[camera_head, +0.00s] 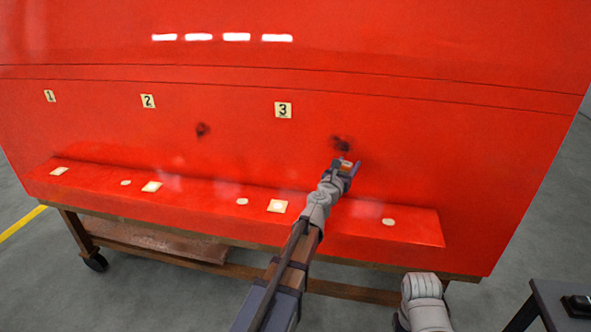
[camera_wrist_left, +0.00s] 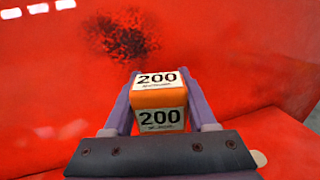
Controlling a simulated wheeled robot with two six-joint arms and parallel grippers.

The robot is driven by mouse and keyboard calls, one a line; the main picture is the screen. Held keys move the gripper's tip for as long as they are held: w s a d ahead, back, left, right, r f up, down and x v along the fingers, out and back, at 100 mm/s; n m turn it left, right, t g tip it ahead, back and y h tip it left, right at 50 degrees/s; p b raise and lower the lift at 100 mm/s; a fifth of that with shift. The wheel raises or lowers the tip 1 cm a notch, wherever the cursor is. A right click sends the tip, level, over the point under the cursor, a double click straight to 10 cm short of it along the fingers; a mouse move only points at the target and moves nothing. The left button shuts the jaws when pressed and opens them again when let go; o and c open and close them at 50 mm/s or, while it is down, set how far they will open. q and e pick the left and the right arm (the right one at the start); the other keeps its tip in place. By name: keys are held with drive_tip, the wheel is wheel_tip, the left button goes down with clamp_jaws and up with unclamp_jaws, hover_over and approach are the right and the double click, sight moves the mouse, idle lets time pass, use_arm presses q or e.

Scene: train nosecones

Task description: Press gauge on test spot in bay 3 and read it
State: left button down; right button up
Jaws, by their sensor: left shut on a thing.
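My left gripper (camera_head: 347,166) is shut on an orange block (camera_wrist_left: 160,99) with white labels reading "200". In the left wrist view a purple finger stands on each side of it. No dial shows on it. The gripper is in front of the red panel, just below a dark smudge (camera_head: 342,144) right of the number 3 plate (camera_head: 283,110). The smudge also shows in the left wrist view (camera_wrist_left: 126,36), beyond the block. Whether the block touches the panel, I cannot tell.
Plates 1 (camera_head: 50,96) and 2 (camera_head: 148,101) are farther left, with another smudge (camera_head: 203,129) right of plate 2. The red ledge (camera_head: 330,214) holds pale squares and ovals. A dark table (camera_head: 545,300) stands at lower right. Grey floor is bare beyond the wheeled stand.

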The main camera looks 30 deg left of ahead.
use_arm(q)
drive_tip(key=s+a+f+n+y+b, duration=0.1)
drive_tip(key=s+a+y, duration=0.1)
drive_tip(key=a, duration=0.8)
drive_tip(key=s+a+f+n+y+b, duration=0.1)
drive_tip(key=s+a, duration=0.4)
drive_tip(key=a, duration=0.5)
drive_tip(key=shift+a+f+n+y+b, duration=0.35)
drive_tip(key=shift+n+y, duration=0.15)
drive_tip(key=shift+y, duration=0.3)
drive_tip(key=shift+f, duration=0.1)
wheel_tip(320, 180, down, 6)
drive_tip(key=b, duration=0.6)
drive_tip(key=shift+f+b, duration=0.4)
drive_tip(key=shift+b, duration=0.1)
drive_tip(key=shift+r, duration=0.1)
wheel_tip(320, 180, up, 7)
drive_tip(key=p, duration=0.7)
